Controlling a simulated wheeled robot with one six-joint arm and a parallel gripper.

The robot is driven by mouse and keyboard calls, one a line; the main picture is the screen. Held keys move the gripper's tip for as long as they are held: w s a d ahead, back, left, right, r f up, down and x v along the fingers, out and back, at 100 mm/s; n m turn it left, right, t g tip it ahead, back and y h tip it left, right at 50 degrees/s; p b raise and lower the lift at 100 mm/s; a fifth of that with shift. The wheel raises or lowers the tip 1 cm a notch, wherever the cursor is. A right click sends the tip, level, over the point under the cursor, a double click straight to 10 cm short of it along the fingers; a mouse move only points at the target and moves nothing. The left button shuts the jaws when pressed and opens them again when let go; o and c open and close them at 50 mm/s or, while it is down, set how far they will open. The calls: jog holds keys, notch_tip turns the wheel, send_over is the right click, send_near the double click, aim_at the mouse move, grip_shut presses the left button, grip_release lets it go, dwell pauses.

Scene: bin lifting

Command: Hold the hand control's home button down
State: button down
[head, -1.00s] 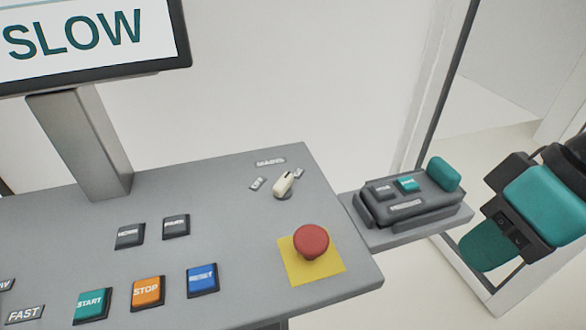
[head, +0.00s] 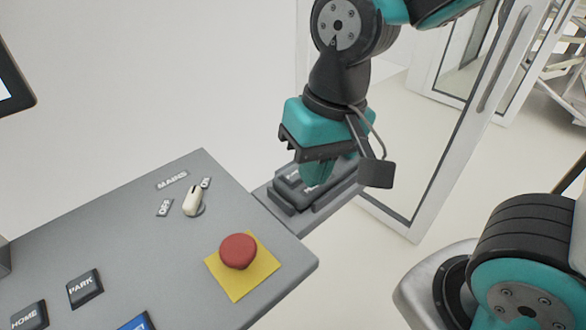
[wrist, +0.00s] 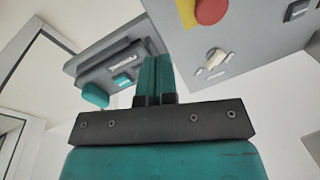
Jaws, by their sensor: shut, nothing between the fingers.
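The hand control (head: 290,198) is a dark box on a small grey shelf right of the console. My gripper (head: 316,176) is over it in the head view and hides much of its top. One dark button (head: 292,177) shows partly, left of the fingers; its lettering is too small to read. In the wrist view the hand control (wrist: 88,68) shows a pale label, a teal button (wrist: 122,82) and a teal end piece. My shut, empty fingers (wrist: 151,62) reach to its right part and hide what lies behind them. I cannot tell whether they touch a button.
The console beside it carries a red mushroom button (head: 238,251) on a yellow plate, a cream mains switch (head: 193,201), a PARK button (head: 85,288) and its own HOME button (head: 28,316). A glass door (head: 430,150) stands behind on the right.

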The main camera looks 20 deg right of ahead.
jog(key=w+d+f+m+t+h+p, duration=0.15)
jog(key=w+m+h, duration=0.35)
jog(key=w+m, duration=0.5)
jog(key=m+t+h+p, duration=0.2)
jog(key=m+h, duration=0.3)
jog(key=m, duration=0.8)
send_over(294, 176)
jog(key=shift+w+r, duration=0.1)
jog(key=shift+r, duration=0.05)
notch_tip(294, 176, down, 8)
jog(key=b, duration=0.5)
jog(key=shift+f+b, duration=0.3)
jog(key=shift+f, duration=0.15)
jog(key=shift+f+b, duration=0.4)
jog(key=shift+b, duration=0.3)
